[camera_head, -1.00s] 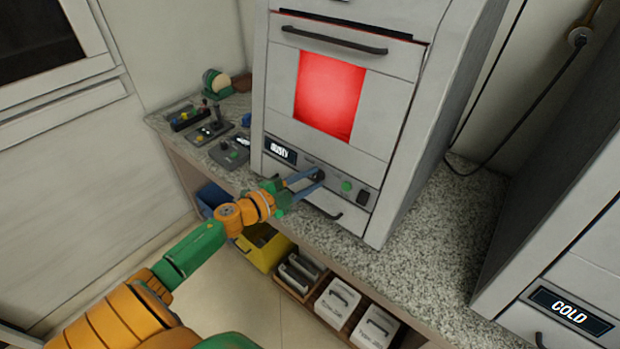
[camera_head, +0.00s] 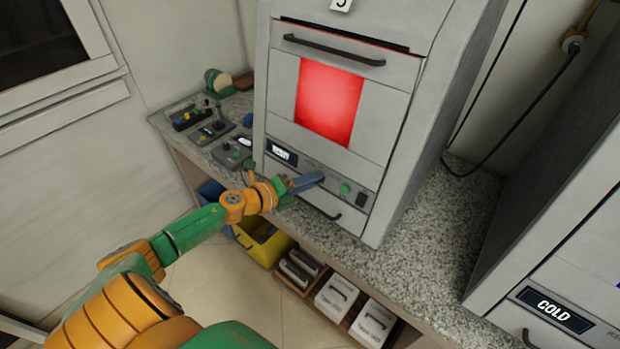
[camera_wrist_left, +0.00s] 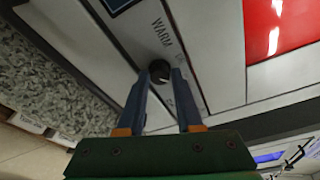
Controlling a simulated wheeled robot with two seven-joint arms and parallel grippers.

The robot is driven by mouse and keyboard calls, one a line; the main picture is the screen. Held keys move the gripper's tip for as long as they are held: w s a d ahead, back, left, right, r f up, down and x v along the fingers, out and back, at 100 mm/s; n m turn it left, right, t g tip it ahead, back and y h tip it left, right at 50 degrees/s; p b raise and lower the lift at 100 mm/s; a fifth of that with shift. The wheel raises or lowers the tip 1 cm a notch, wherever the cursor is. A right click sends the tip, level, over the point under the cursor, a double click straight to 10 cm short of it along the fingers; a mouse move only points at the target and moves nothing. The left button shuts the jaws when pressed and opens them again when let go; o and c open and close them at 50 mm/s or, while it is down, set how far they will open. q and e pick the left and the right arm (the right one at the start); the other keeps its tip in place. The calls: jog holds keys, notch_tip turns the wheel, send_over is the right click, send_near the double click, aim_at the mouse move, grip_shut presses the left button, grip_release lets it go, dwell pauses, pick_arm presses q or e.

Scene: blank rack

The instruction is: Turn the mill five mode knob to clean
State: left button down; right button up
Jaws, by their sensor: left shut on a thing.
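The mill (camera_head: 395,95) is a pale grey cabinet with a glowing red window and a tag reading 5 at its top. Its lit display (camera_head: 281,152) is too blurred to read surely. My left gripper (camera_head: 320,178) reaches the front panel below the window, and its blue fingers hide most of the knob in the head view. In the left wrist view the dark round mode knob (camera_wrist_left: 159,71) sits between the fingertips (camera_wrist_left: 160,76), which are shut on it. The word WARM is printed beside the knob; another label is partly hidden by a finger.
A green button (camera_head: 345,188) and a dark switch (camera_head: 361,200) sit right of the knob. A drawer handle (camera_head: 322,207) lies below. Small control boxes (camera_head: 232,152) stand on the counter at left. Another cabinet showing COLD (camera_head: 555,309) stands at right.

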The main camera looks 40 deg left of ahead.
pick_arm(q)
jog(key=shift+m, duration=0.6)
jog(key=shift+m+p, duration=0.3)
jog(key=shift+p, duration=0.05)
jog(key=c, duration=0.6)
grip_release()
jog(key=v, duration=0.7)
jog(key=shift+r, duration=0.15)
